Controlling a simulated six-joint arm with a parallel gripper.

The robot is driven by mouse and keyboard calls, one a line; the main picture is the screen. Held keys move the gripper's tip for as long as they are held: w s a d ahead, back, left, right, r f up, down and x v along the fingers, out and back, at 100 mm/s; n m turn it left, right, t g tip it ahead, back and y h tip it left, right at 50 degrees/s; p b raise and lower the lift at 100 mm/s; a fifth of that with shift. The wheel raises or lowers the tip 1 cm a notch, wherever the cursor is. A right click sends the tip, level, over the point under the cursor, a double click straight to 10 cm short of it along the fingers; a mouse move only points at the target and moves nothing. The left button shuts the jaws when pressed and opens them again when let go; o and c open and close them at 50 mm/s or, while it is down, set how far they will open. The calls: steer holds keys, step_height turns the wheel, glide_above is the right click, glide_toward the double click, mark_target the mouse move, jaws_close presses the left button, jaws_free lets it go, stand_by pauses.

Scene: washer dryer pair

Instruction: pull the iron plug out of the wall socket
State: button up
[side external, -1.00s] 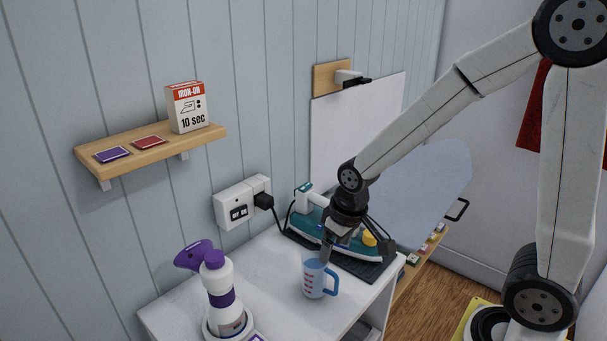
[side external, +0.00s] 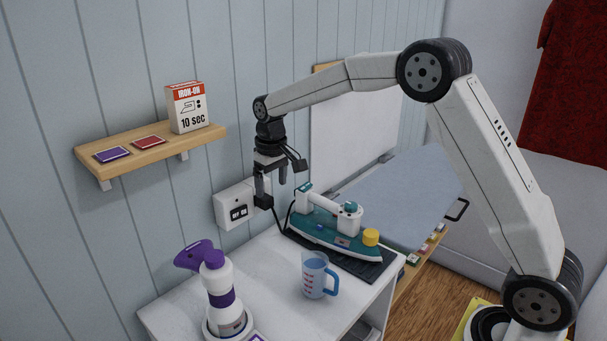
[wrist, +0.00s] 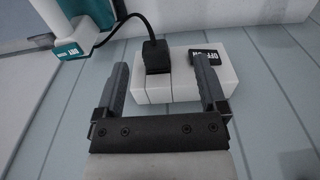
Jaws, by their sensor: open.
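The black iron plug (side external: 264,202) sits in the white wall socket (side external: 232,208). Its cord (side external: 281,226) leads to the teal and white iron (side external: 325,232) on the counter. The plug (wrist: 155,55) lies between the finger lines, nearer the left finger, with visible gaps on both sides. The socket box (wrist: 188,88) spans the space between the fingers. Contact with the plug is not visible.
A measuring jug (side external: 314,276) and a purple-white bottle (side external: 220,290) stand on the white counter (side external: 268,262). A wooden shelf (side external: 150,150) with a box (side external: 188,107) is at upper left. A white board (side external: 345,140) leans behind the iron. A black switch label (wrist: 205,57) is beside the plug.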

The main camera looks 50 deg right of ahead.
mark_target(261, 200)
steer(key=shift+g, duration=0.3)
steer(key=shift+w+d+r, duration=0.15)
steer(key=shift+w+r, duration=0.1)
steer(key=shift+w, duration=0.55)
steer(key=shift+w+d+r, duration=0.2)
steer(key=shift+w, duration=0.6)
steer(key=shift+w+d+r, duration=0.15)
steer(key=shift+w+r, duration=0.1)
steer(key=shift+w, duration=0.55)
steer(key=shift+f, duration=0.1)
steer(key=shift+f, duration=3.8)
jaws_close()
